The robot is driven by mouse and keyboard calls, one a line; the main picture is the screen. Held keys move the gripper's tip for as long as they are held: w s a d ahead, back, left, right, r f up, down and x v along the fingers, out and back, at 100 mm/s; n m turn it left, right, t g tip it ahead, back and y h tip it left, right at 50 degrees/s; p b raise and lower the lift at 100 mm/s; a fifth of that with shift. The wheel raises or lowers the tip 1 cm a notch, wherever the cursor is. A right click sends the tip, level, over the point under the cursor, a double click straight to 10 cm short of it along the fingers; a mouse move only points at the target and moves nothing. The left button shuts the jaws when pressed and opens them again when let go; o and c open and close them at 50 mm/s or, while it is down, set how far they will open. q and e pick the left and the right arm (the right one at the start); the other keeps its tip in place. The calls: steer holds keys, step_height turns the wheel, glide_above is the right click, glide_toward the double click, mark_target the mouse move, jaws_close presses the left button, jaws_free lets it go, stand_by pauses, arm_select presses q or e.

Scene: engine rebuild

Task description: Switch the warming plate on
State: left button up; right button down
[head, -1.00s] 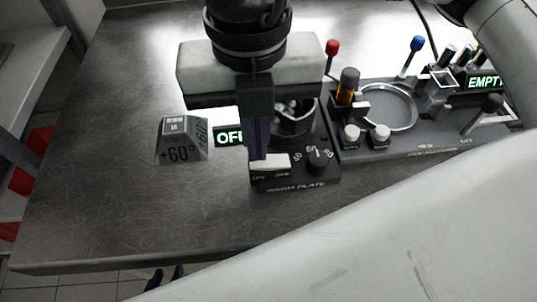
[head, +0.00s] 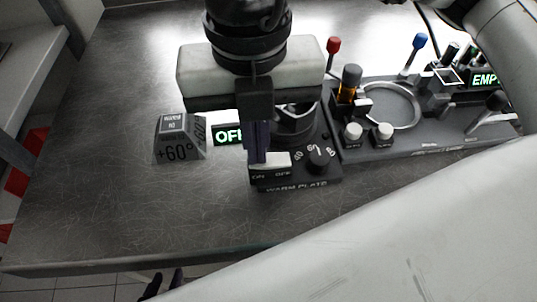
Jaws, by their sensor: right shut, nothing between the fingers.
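The warming plate (head: 296,186), a dark unit marked WARM PLATE, stands on the bench at the middle. Its pale rocker switch (head: 273,161), above ON and OFF marks, is at its front left. A black dial (head: 319,159) sits right of it. A display (head: 228,134) at its left reads OFF, partly covered. My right gripper (head: 258,157) points down, shut and empty, with its tips at the left, ON side of the switch; I cannot tell whether they touch it. It hides part of the plate. My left gripper (head: 164,284) shows only two separated dark fingertips at the bottom edge.
A grey +60° block (head: 180,140) stands left of the display. A fixture panel (head: 430,142) with a ring, knobs, red and blue levers, and an EMPTY display is at right. My white arm covers the lower right. The bench at front left is clear.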

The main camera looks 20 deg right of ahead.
steer(key=shift+f, duration=0.2)
steer(key=shift+r, duration=0.1)
step_height(320, 180, up, 7)
steer(key=p, duration=0.3)
stand_by(0.6)
stand_by(0.4)
